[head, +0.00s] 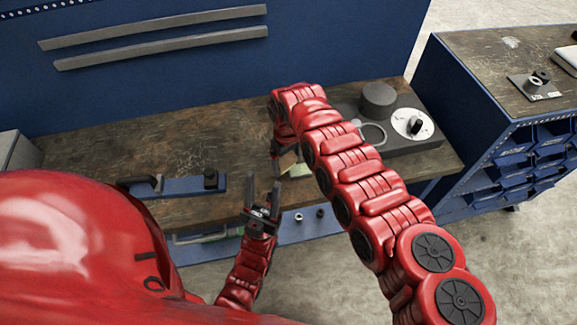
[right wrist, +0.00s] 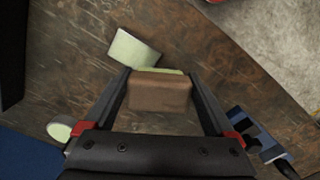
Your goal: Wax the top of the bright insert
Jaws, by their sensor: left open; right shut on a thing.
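My right gripper (right wrist: 163,90) is shut on a brown block (right wrist: 160,95) with a thin pale yellow-green layer at its far edge. I cannot tell whether block and piece touch. A smaller pale round piece (right wrist: 60,130) lies at the left. In the head view my right arm hides much of this area; a pale patch (head: 299,170) shows beside the gripper. My left gripper (head: 263,192) is open and empty at the worktop's front edge.
A blue fixture with black ends (head: 185,187) sits on the front left of the brown worktop (head: 130,145). A grey unit with a white dial (head: 410,124) and dark cylinder stands at the back right. A blue cabinet (head: 480,110) stands at right.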

